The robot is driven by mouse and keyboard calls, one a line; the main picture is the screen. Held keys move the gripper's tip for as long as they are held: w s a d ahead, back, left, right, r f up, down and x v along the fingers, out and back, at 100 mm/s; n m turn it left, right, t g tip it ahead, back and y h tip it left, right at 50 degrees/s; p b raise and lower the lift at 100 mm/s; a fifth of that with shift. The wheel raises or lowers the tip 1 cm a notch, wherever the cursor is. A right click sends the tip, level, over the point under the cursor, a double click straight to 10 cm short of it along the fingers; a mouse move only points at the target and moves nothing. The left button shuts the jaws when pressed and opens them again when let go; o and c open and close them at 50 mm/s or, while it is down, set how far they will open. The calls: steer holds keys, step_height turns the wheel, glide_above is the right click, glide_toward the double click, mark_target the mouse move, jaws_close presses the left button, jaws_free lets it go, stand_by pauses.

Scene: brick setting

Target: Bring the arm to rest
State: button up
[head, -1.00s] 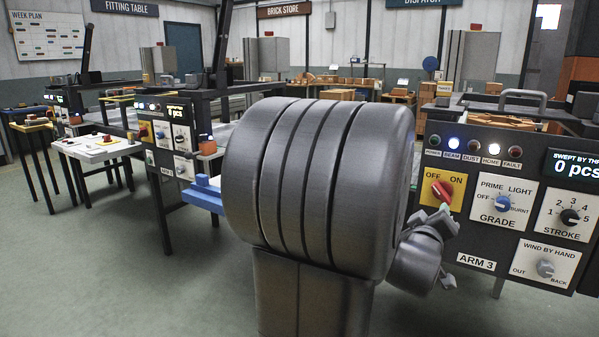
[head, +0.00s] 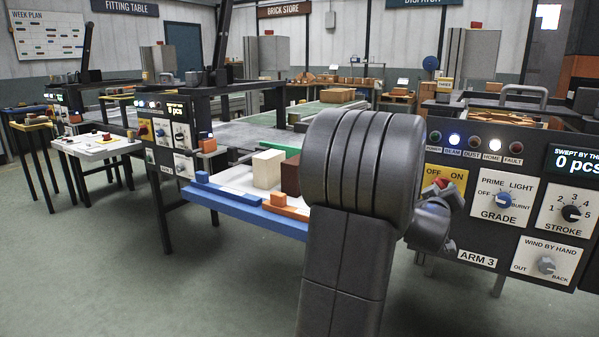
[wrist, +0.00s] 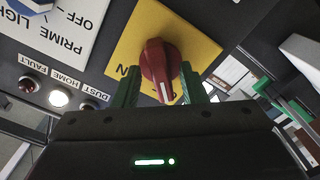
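My arm stands in front of the ARM 3 panel (head: 478,262) in the head view, with its thick grey ribbed link covering part of the table behind. My gripper (head: 446,192) is small and partly hidden there, close to the yellow OFF/ON plate (head: 459,180). In the wrist view my gripper (wrist: 160,92) has its two green fingers apart, one on each side of the red switch knob (wrist: 158,68) on the yellow plate. I see no object carried in it. Whether the fingers touch the knob I cannot tell.
Left of my arm, a table with a blue front edge (head: 240,212) bears a cream block (head: 267,169), a brown block (head: 291,174) and orange and blue pieces. The GRADE dial (head: 505,203) and STROKE dial (head: 570,213) are right of the switch. Open green floor (head: 120,270) lies at left.

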steer(key=m, duration=0.7)
steer(key=shift+p, duration=0.3)
steer(key=shift+f, duration=0.1)
steer(key=shift+a, duration=0.1)
